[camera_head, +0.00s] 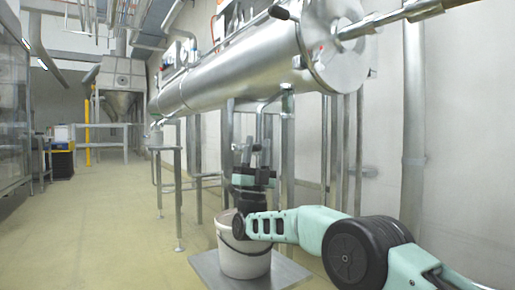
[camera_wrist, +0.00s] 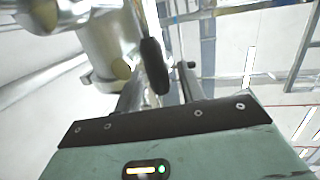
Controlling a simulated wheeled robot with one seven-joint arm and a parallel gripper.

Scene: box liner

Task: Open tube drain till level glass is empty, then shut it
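The large metal tube (camera_head: 240,72) runs across the upper part of the head view. A thin curved pipe (camera_head: 268,104) hangs under its near end. My gripper (camera_head: 257,148) points up below this pipe. In the wrist view my gripper (camera_wrist: 160,82) has its two fingers apart, with a black handle (camera_wrist: 153,62) between them. The handle seems to belong to the metal valve and pipework (camera_wrist: 105,42) at upper left. I cannot tell whether a finger touches it. I cannot make out the level glass or whether the drain is open.
A white bucket (camera_head: 246,262) stands on a metal plate (camera_head: 212,264) on the floor, partly behind my arm. Metal legs (camera_head: 288,150) stand close behind my gripper. The floor (camera_head: 110,215) to the left is clear.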

